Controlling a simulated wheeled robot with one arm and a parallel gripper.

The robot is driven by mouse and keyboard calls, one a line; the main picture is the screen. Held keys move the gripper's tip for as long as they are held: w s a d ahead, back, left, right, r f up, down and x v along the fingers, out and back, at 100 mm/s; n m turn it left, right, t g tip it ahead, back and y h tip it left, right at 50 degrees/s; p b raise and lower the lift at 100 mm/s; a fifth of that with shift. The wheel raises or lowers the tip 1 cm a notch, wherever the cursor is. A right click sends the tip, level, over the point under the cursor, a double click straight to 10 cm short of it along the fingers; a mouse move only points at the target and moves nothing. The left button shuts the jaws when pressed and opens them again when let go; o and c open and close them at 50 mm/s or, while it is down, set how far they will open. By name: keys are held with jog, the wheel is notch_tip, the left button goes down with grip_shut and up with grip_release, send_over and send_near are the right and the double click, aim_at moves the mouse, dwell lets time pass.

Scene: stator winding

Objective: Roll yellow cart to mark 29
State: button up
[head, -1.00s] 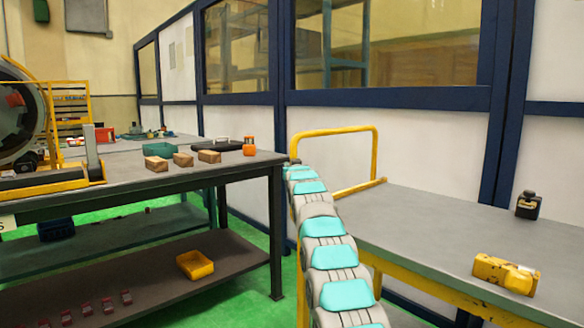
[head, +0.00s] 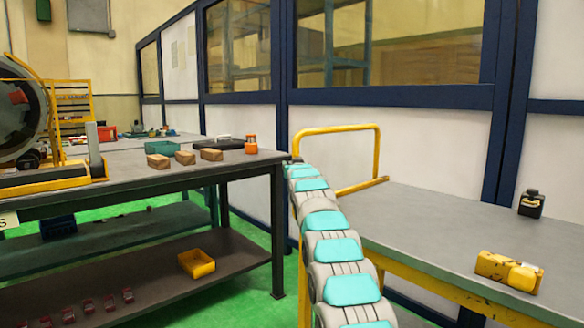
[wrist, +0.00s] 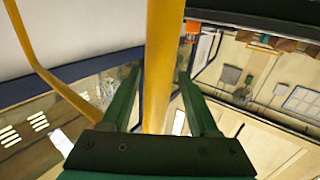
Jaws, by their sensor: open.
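The yellow cart (head: 440,284) is at the right in the head view, with a grey top and a raised yellow push handle (head: 378,150) at its left end. My arm reaches up to the handle's left upright, where my gripper is too small to make out. In the wrist view my gripper (wrist: 158,74) has its two green fingers apart, on either side of a thick yellow bar (wrist: 161,60) of the handle. Whether the fingers touch the bar cannot be told. Mark 29 is not seen.
A dark workbench (head: 235,168) stands close to the left of the cart, with wooden blocks and an orange jar (head: 251,145). A blue-framed partition (head: 390,97) runs behind. Green floor (head: 245,262) shows below.

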jog(key=s+b, duration=0.4)
jog(key=s, duration=0.3)
dwell(0.3)
jog(key=shift+a+f, duration=0.1)
jog(key=shift+a, duration=0.05)
